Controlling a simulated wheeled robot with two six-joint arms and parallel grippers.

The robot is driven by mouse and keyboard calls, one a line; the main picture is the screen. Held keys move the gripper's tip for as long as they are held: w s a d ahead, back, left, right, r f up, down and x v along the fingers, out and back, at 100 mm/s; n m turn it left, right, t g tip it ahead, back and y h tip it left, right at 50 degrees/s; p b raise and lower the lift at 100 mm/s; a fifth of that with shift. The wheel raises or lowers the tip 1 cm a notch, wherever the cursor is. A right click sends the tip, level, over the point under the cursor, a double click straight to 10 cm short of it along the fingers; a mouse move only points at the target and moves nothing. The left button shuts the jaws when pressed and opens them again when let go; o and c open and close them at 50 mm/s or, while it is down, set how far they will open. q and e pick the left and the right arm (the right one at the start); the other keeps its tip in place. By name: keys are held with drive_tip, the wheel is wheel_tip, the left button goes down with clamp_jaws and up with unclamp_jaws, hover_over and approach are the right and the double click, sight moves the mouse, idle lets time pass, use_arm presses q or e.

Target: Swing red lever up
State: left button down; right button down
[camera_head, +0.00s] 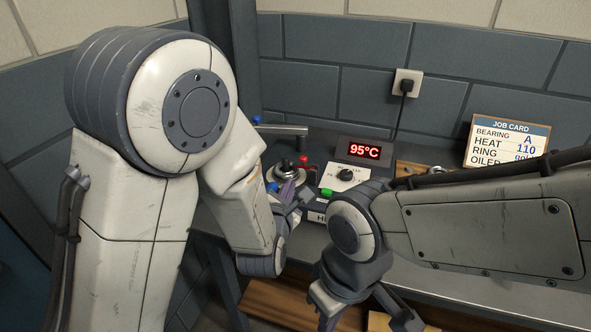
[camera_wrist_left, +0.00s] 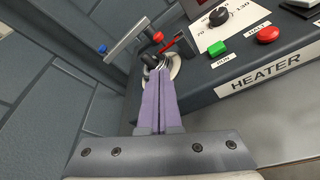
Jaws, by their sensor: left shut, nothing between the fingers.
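The red lever (camera_head: 304,164) stands at the heater's left part, beside a round metal seat (camera_head: 288,173). In the left wrist view the red lever (camera_wrist_left: 171,46) shows as a short red bar near a dark block. My left gripper (camera_head: 288,188) is shut and empty, its purple fingers together. In the left wrist view its fingertips (camera_wrist_left: 159,72) are over the round seat, just below the lever; I cannot tell whether they touch it. My right gripper's fingertips are not clear at the bottom of the head view.
The heater (camera_wrist_left: 262,76) has a black knob (camera_head: 347,174), a green button (camera_wrist_left: 219,60) and a red button (camera_wrist_left: 268,34). A display (camera_head: 364,151) reads 95°C. A grey arm with a blue end (camera_wrist_left: 124,37) lies behind. A job card (camera_head: 508,142) stands at right.

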sight(296, 170)
use_arm(q)
drive_tip(key=shift+d, duration=0.15)
drive_tip(key=shift+w, duration=0.1)
drive_tip(key=p+x, duration=0.2)
drive_tip(key=x, duration=0.8)
drive_tip(key=shift+d+r, duration=0.1)
